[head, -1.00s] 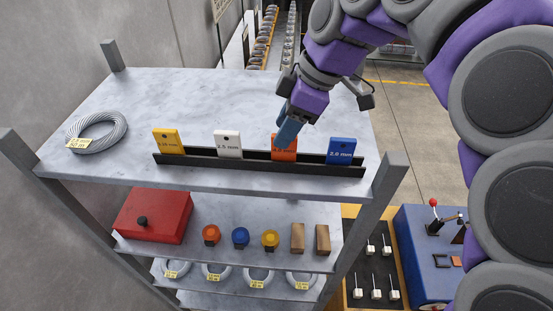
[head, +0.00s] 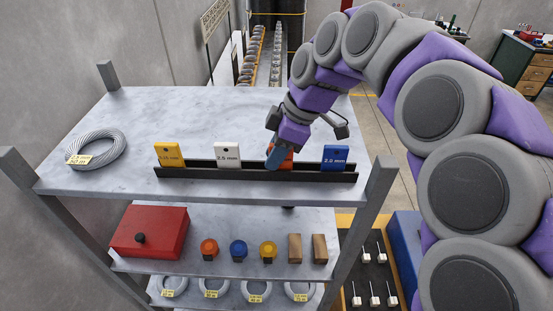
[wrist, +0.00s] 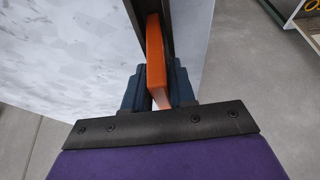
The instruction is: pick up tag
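The orange tag (head: 287,157) stands in the black slotted rack (head: 225,173) on the top shelf, between the white 2.5 mm tag (head: 227,154) and the blue 2.0 mm tag (head: 335,157). My gripper (head: 274,160) is at the orange tag and hides most of it in the head view. In the wrist view, the orange tag (wrist: 156,72) sits between the two dark blue fingers of my gripper (wrist: 160,95). The fingers are close to its sides, but I cannot tell whether they press on it. A yellow tag (head: 169,154) stands at the rack's left end.
A wire coil (head: 108,146) with a label lies at the left of the top shelf (head: 190,115). Shelf posts (head: 370,205) rise at the corners. Lower shelves hold a red box (head: 150,225), coloured knobs and wooden blocks. The shelf behind the rack is clear.

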